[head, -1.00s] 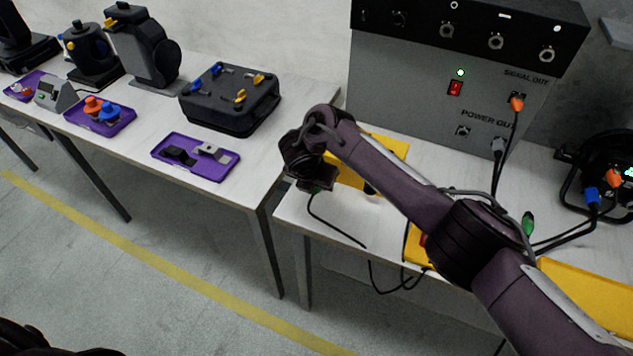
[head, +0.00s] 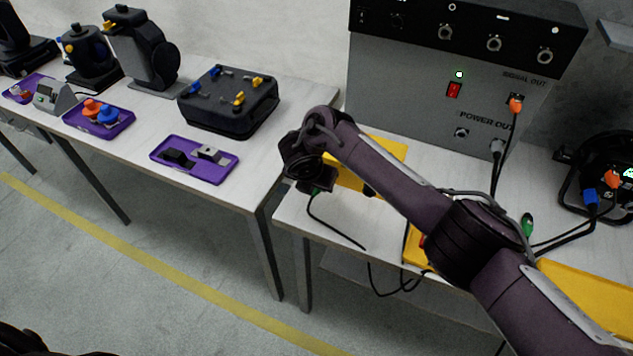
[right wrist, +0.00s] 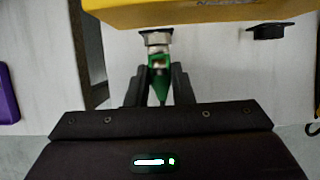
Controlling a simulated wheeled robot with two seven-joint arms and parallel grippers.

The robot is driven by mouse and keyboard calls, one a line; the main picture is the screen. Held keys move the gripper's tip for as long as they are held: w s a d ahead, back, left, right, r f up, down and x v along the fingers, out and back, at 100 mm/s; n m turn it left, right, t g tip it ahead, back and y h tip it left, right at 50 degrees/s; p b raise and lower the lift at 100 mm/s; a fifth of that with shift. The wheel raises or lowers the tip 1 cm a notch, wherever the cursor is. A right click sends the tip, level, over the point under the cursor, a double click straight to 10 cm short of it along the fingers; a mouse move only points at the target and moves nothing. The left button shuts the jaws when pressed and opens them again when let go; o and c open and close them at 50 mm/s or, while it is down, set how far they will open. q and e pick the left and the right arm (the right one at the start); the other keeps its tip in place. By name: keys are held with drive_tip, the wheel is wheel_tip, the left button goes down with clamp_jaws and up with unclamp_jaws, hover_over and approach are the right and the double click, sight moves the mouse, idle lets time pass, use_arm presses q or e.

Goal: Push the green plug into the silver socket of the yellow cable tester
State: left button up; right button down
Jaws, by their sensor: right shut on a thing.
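The yellow cable tester (head: 388,152) stands on the right-hand table, partly hidden behind my right arm. It also fills the top of the right wrist view (right wrist: 190,10). Its silver socket (right wrist: 157,38) sticks out toward my right gripper (right wrist: 160,82). That gripper is shut on the green plug (right wrist: 159,88), which points at the socket. The plug's metal front is in line with the socket and appears to meet its mouth; I cannot tell how deep it sits. In the head view my right arm mostly hides the gripper and plug. My left gripper is out of view.
A black cable (head: 335,228) hangs past the table edge. A grey power box (head: 420,100) stands behind the tester. Another green connector (head: 527,226) and a cable reel (head: 600,180) are at the right. A purple tray (head: 205,177) lies on the left table. A black cap-like part (right wrist: 268,31) sits beside the socket.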

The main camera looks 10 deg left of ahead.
idle(0.3)
drive_tip(key=shift+w+d+b, duration=0.15)
drive_tip(key=shift+w+b, duration=0.45)
drive_tip(key=shift+w, duration=0.05)
idle(0.6)
drive_tip(key=c, duration=1.2)
unclamp_jaws()
